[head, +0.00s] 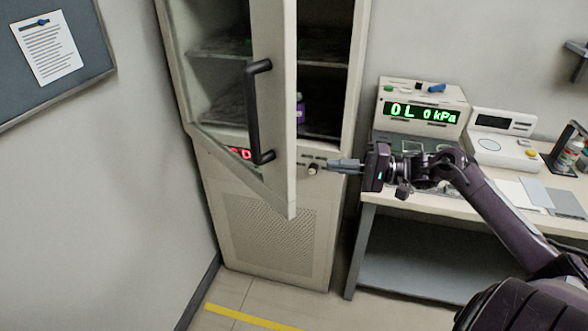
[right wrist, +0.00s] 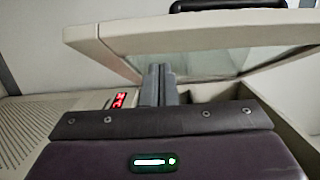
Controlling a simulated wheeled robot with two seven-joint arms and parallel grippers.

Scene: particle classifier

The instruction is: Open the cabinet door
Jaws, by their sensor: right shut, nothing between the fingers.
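The beige cabinet (head: 270,245) stands against the back wall. Its door (head: 275,90) is swung open toward me, showing dark shelves inside. A black bar handle (head: 253,112) is on the door's front face. My right gripper (head: 338,165) is shut and empty, to the right of the door, in front of the cabinet near a small knob (head: 313,169). In the right wrist view the shut fingers (right wrist: 158,84) point toward the door (right wrist: 190,35), whose edge lies across the view; I cannot tell whether they touch it. My left gripper is out of view.
A table (head: 400,205) right of the cabinet holds a device with a green display (head: 422,112) and a white instrument (head: 500,140). A purple item (head: 300,108) sits inside the cabinet. A noticeboard (head: 55,60) hangs on the left wall. The floor before the cabinet has a yellow line (head: 250,318).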

